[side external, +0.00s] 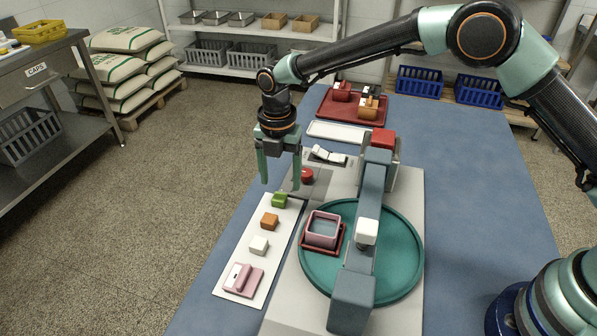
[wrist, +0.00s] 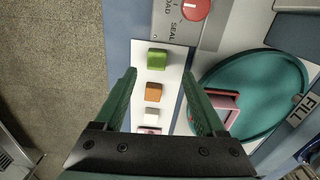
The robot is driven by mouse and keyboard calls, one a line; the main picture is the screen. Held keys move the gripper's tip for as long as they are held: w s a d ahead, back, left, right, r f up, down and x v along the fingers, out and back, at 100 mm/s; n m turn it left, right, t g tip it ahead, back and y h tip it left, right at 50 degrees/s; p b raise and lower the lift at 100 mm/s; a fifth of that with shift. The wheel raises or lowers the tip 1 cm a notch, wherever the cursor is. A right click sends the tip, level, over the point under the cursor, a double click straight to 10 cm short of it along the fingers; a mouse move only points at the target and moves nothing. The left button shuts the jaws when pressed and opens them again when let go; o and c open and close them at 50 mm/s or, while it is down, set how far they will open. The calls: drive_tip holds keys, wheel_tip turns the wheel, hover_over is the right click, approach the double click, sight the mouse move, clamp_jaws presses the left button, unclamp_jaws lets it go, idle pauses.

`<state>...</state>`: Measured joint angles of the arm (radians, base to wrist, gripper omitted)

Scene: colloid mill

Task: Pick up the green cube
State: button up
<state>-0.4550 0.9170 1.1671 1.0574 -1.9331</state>
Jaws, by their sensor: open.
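My gripper (side external: 279,184) is open and empty, pointing down above the far end of the strip. In the wrist view the green cube (wrist: 157,59) lies beyond the open fingertips (wrist: 160,75), roughly centred between them, with the orange cube (wrist: 153,92) nearer. Nothing is hidden on the green cube.
A red knob (side external: 307,176) stands right of my gripper.

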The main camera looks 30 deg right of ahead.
sight(279, 196)
drive_tip(key=shift+w+a+f, duration=0.1)
drive_tip(key=shift+w+f, duration=0.05)
drive_tip(key=shift+f, duration=1.15)
drive_tip(key=shift+w+f, duration=0.1)
drive_tip(key=shift+f, duration=1.2)
clamp_jaws()
